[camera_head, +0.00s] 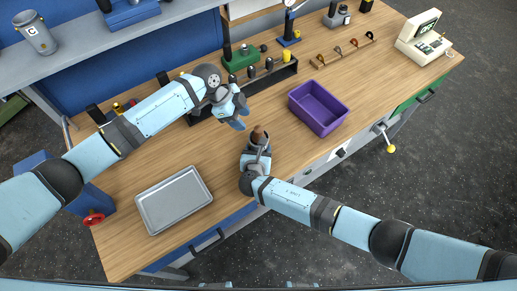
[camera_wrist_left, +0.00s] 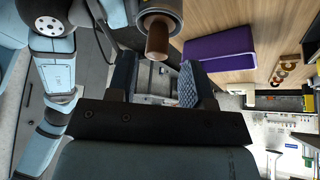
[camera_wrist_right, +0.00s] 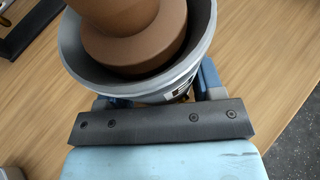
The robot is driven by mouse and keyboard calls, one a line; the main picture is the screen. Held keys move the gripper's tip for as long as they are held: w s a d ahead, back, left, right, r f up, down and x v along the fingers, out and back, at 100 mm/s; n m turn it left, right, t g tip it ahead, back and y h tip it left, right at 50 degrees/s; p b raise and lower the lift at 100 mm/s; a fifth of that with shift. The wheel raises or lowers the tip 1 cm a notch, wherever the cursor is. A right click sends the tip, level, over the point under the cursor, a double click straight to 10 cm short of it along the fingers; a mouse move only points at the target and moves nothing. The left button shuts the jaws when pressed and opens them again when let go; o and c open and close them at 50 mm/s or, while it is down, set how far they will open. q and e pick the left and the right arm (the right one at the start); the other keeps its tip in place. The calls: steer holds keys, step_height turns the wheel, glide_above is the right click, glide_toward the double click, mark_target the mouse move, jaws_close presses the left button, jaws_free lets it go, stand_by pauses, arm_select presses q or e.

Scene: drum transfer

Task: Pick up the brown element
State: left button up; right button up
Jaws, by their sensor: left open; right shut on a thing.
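The brown element (camera_head: 259,133) sits in a grey drum and sticks out of its open end. In the right wrist view the brown element (camera_wrist_right: 130,35) shows a wide round base inside the drum's rim (camera_wrist_right: 203,38). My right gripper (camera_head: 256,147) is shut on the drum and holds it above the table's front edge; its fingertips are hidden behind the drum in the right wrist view. My left gripper (camera_head: 240,121) is open and empty, just behind and left of the element. In the left wrist view the element (camera_wrist_left: 158,42) shows beyond the open fingers (camera_wrist_left: 157,80), apart from them.
A purple bin (camera_head: 318,108) stands right of the grippers. A metal tray (camera_head: 174,200) lies at the front left of the wooden table. A black rack (camera_head: 270,76) with several items is behind my left gripper. Another grey drum (camera_head: 36,34) stands on the back shelf.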

arm_select(q)
steer(key=shift+o, duration=0.9)
steer(key=shift+s+d, duration=0.1)
steer(key=n+t+y, duration=0.4)
steer(key=n+t, duration=0.1)
steer(key=n, duration=1)
glide_toward(259, 128)
steer(key=r+n, duration=0.1)
steer(key=n, duration=0.1)
steer(key=x, duration=0.6)
steer(key=shift+a, duration=0.3)
steer(key=shift+s+x, duration=0.1)
steer(key=shift+x, duration=1.25)
steer(key=shift+s+x, duration=0.15)
steer(key=shift+x, duration=1.25)
steer(key=shift+d, duration=0.15)
jaws_close()
steer(key=shift+r+t, duration=0.15)
steer(key=shift+t, duration=0.15)
